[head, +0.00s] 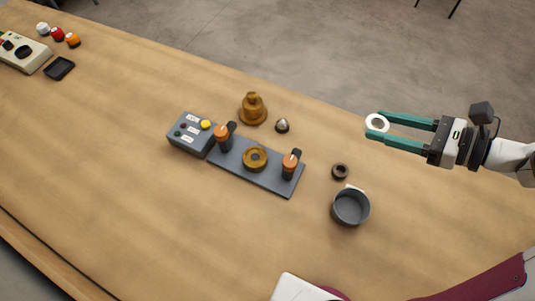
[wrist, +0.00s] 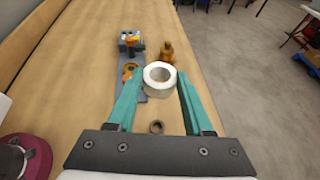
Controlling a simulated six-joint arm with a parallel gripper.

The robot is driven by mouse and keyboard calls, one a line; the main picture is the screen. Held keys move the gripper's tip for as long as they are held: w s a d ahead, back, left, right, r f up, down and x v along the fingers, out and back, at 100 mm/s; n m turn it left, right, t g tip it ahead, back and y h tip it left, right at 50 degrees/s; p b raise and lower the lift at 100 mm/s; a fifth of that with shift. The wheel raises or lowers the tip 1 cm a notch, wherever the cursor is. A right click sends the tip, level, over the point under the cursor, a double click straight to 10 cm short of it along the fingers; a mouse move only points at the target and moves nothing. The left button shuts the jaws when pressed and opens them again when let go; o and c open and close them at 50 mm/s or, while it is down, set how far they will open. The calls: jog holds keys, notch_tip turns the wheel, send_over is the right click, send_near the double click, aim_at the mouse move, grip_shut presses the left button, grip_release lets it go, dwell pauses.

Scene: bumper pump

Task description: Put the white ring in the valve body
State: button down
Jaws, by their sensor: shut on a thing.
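The white ring (head: 376,123) is held between the tips of my gripper (head: 379,124), above the table at the right in the head view. In the wrist view the white ring (wrist: 160,79) sits between the two green fingers of my gripper (wrist: 160,88). The likely valve body, a round brass piece with a central hole (head: 256,158), sits on the grey fixture plate (head: 270,181) between two orange-and-black clamps. My gripper and the ring are apart from it, to its right. In the wrist view the brass piece (wrist: 128,72) is partly hidden by a finger.
A brass bell-shaped part (head: 252,109) and a small silver dome (head: 282,126) stand behind the plate. A dark ring (head: 340,171) and a grey round bin (head: 350,208) are at its right. A grey button box (head: 191,134) adjoins the plate's left. The table's left middle is clear.

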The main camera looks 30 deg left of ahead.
jog(key=s+a+f+n+g+h, duration=0.2)
jog(key=s+f+n+g+h, duration=0.15)
jog(key=s+n+g, duration=0.3)
jog(key=s+a+f+n+g+h, duration=0.2)
jog(key=s+f+n+g, duration=0.35)
jog(key=s+g, duration=0.2)
jog(key=s+d+f+n+h, duration=0.25)
jog(key=d+n+h, duration=0.35)
jog(key=n+h, duration=0.85)
jog(key=w+n+t+h, duration=0.6)
jog(key=n+t+h, duration=0.1)
jog(key=n+t, duration=0.2)
jog(key=n+t+y, duration=1.3)
jog(key=n+t, duration=0.3)
jog(key=n, duration=0.4)
send_over(252, 163)
jog(key=shift+y, duration=0.3)
notch_tip(252, 163, down, 9)
jog(key=shift+r, duration=0.2)
jog(key=shift+c, duration=1.5)
grip_release()
